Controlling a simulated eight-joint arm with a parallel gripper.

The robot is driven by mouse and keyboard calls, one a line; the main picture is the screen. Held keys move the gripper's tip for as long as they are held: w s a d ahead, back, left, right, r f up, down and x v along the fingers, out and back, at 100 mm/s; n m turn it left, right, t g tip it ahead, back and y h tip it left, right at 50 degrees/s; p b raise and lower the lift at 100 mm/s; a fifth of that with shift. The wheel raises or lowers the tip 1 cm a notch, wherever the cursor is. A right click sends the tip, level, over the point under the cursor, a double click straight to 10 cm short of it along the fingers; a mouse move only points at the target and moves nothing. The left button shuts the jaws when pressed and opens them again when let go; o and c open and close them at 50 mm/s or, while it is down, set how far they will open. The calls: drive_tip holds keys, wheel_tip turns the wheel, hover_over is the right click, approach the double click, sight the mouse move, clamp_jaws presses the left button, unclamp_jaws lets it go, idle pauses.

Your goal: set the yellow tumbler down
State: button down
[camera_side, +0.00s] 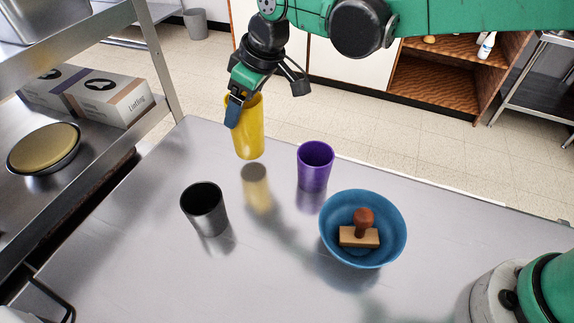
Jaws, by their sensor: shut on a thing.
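The yellow tumbler (249,135) hangs upright, or nearly so, above the grey metal table (130,235) towards its far edge. My gripper (235,108) is shut on it near the rim. One blue-tipped finger shows on the tumbler's left side; the other finger is hidden. The tumbler's reflection on the tabletop lies below it with a gap between, so its base is clear of the surface.
A purple tumbler (315,166) stands to the right and a dark grey tumbler (204,209) nearer on the left. A blue bowl (335,243) holds a wooden stamp-like object (359,236). The table's left front is bare. A metal shelf rack (155,60) borders the left.

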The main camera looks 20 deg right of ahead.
drive_tip(key=shift+f, duration=1.45)
drive_tip(key=shift+f, duration=0.15)
unclamp_jaws()
drive_tip(key=v, duration=1.2)
drive_tip(key=s+d+f+m+t+h, duration=0.1)
drive_tip(key=s+d+m, duration=0.3)
drive_tip(key=d, duration=0.6)
drive_tip(key=s+d+f+m+t+h, duration=0.2)
drive_tip(key=s+d+f+m+t, duration=0.1)
drive_tip(key=s+d, duration=0.5)
drive_tip(key=d+f+m, duration=0.1)
drive_tip(key=d+m, duration=0.1)
drive_tip(key=shift+d, duration=0.35)
